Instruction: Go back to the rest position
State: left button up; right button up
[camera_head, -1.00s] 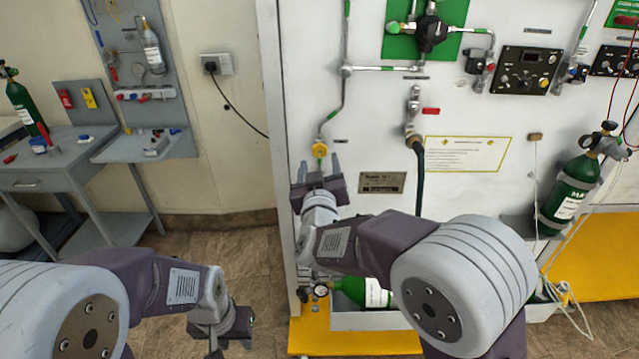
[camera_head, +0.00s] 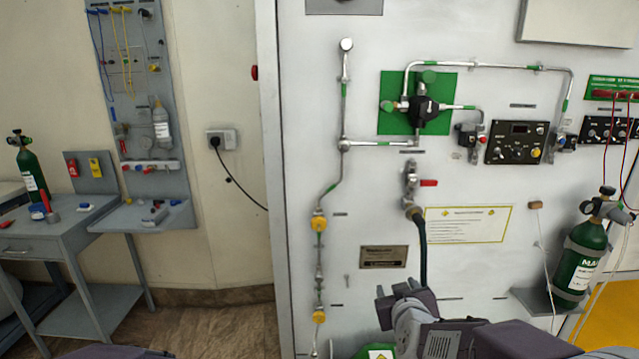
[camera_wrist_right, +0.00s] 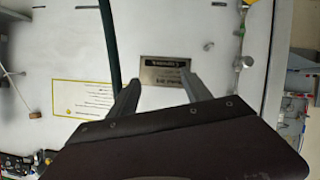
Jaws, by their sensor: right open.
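My right gripper (camera_head: 402,294) is low in the head view, in front of the white panel (camera_head: 470,270), right of the pipe line with yellow fittings. In the right wrist view its two fingers (camera_wrist_right: 160,92) are spread apart with nothing between them, facing the panel and its metal nameplate (camera_wrist_right: 165,72). My left gripper is out of the head view; only a dark bit of my arm shows at the bottom left edge.
Pipes with yellow fittings (camera_head: 319,223) run down the panel. A green cylinder (camera_head: 581,262) stands at the right. A grey table (camera_head: 75,240) stands at the left, with open floor before it.

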jog(key=s+f+m+g+y, duration=0.1)
jog(key=s+f+g, duration=0.5)
jog(key=s+f, duration=0.45)
jog(key=s+f+m+g+y, duration=0.15)
jog(key=s+f+g, duration=0.5)
jog(key=s, duration=0.75)
notch_tip(320, 180, up, 18)
jog(key=p, duration=1.8)
jog(key=shift+w+r+h+p, duration=0.25)
jog(key=shift+w+h+p, duration=0.15)
jog(key=shift+h, duration=0.05)
